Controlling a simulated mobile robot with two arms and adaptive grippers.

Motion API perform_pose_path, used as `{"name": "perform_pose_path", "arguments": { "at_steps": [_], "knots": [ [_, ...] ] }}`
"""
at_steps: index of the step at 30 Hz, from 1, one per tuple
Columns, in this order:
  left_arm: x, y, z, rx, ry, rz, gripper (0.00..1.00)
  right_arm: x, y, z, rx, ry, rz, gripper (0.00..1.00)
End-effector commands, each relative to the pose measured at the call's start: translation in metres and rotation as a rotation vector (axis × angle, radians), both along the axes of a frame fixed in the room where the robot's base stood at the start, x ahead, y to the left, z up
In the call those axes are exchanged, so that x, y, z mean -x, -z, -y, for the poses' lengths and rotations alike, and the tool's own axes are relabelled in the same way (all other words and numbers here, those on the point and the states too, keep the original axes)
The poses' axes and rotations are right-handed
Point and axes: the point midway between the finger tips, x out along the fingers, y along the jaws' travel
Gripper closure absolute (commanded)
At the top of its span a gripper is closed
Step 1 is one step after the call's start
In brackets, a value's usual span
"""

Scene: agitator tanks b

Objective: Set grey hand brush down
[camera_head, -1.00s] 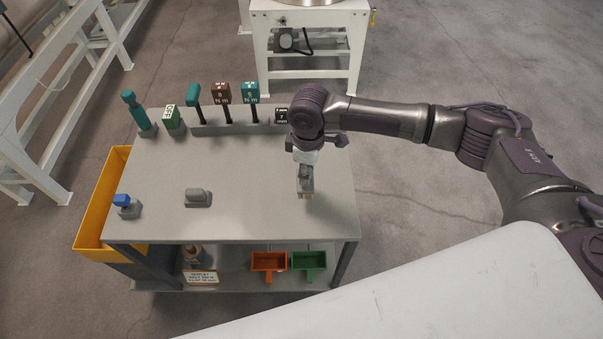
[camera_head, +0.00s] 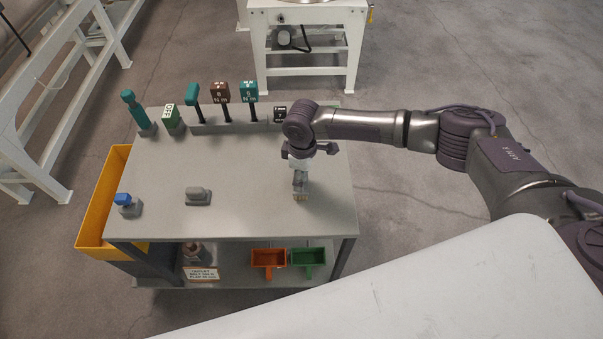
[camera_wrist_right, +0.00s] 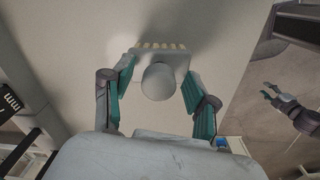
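The grey hand brush hangs under my right gripper at the right part of the grey table (camera_head: 235,223); its pale bristles (camera_head: 300,197) point down close to the tabletop. I cannot tell whether they touch it. In the right wrist view the brush's round grey handle end (camera_wrist_right: 158,82) sits between the two teal-padded fingers of my right gripper (camera_wrist_right: 158,70), which close in on the brush body. My left gripper (camera_wrist_right: 271,95) shows only at the right of the wrist view, open and empty over the floor.
A grey lying object (camera_head: 198,196) and a blue-topped object (camera_head: 125,203) stand left on the table. Several tools and labelled blocks (camera_head: 220,93) line its back. A yellow bin (camera_head: 103,205) hangs at the left; orange (camera_head: 268,259) and green (camera_head: 307,258) scoops are below. The middle tabletop is clear.

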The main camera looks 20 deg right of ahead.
Motion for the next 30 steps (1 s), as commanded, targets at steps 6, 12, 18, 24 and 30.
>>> {"name": "perform_pose_path", "arguments": {
  "at_steps": [6, 12, 18, 24, 30],
  "knots": [
    [0.0, 0.0, 0.0, 0.0, 0.001, 0.0, 0.6, 0.0, -0.001, 0.0, 0.0, 0.001, 0.001, 0.42],
    [0.0, 0.006, 0.0, 0.001, 0.001, 0.0, 0.6, -0.001, -0.021, 0.0, -0.002, 0.0, 0.004, 0.42],
    [0.0, 0.015, 0.001, 0.001, 0.001, 0.0, 0.6, -0.001, -0.063, 0.0, -0.002, 0.0, 0.005, 0.42],
    [0.0, 0.023, 0.001, 0.001, 0.002, 0.001, 0.6, 0.0, -0.101, 0.001, -0.002, -0.001, 0.003, 0.42],
    [0.0, 0.025, 0.001, 0.001, 0.002, 0.001, 0.6, 0.0, -0.119, 0.001, 0.0, 0.001, 0.001, 0.42]
  ]
}}
